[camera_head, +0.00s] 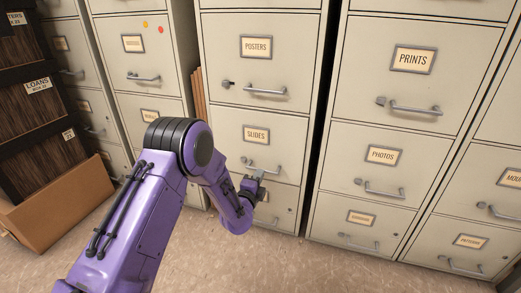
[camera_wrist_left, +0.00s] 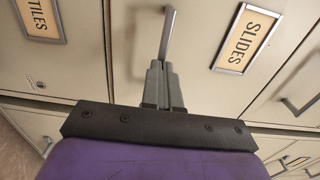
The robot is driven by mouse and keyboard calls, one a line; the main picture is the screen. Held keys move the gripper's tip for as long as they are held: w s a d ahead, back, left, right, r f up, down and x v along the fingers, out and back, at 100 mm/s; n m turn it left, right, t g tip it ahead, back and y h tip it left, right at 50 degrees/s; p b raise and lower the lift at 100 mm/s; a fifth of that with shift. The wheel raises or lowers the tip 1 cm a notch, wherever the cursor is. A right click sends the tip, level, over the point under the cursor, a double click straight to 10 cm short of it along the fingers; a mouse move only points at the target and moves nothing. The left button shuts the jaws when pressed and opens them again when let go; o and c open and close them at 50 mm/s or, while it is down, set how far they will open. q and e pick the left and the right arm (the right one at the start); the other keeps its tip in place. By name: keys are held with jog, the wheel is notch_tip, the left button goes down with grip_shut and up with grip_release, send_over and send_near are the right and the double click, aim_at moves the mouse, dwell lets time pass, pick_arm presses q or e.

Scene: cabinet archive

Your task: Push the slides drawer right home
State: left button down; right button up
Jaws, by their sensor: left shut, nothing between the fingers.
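The slides drawer (camera_head: 228,131) is a cream cabinet drawer front with a framed SLIDES label (camera_head: 256,134) and a metal bar handle (camera_head: 246,162). It sits below the POSTERS drawer and looks close to flush; any small gap is hard to tell. My left gripper (camera_head: 259,176) is shut and empty at the right part of the handle. In the left wrist view the closed fingertips (camera_wrist_left: 163,66) overlap the end of the handle (camera_wrist_left: 168,30), beside the SLIDES label (camera_wrist_left: 244,38). Whether they touch it I cannot tell. My right gripper is not in view.
The POSTERS drawer (camera_head: 287,62) is above, and the PRINTS (camera_head: 362,62) and PHOTOS (camera_head: 345,150) drawers stand to the right. A cardboard box (camera_head: 60,215) and dark crates (camera_head: 35,130) are at the left. Bare floor (camera_head: 300,270) lies in front of the cabinets.

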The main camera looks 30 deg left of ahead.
pick_arm(q)
jog(key=shift+w, duration=0.25)
jog(key=p+v, duration=0.1)
jog(key=v, duration=0.3)
dwell(0.4)
